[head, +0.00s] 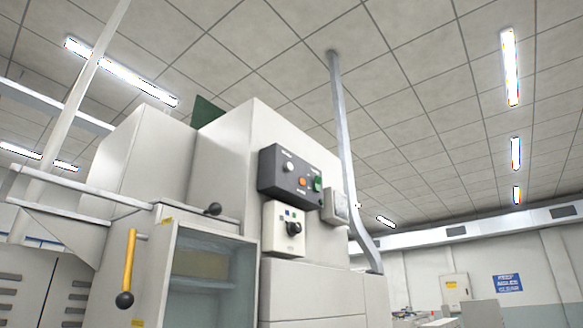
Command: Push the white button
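The white button (288,166) is a small round knob on the left part of a dark control panel (275,178). The panel is mounted high on the front of a light grey machine cabinet (232,150). On the same panel, an orange button (302,182) sits to the right of the white one, and a green switch (317,184) is further right. Whether the white button is pressed in cannot be told. Neither of my grippers shows in the head view.
Below the panel is a pale box with a black rotary knob (293,228). A grey post (345,150) rises right of the panel. A yellow lever with a black ball (129,268) and a horizontal rail (85,188) stick out at the left.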

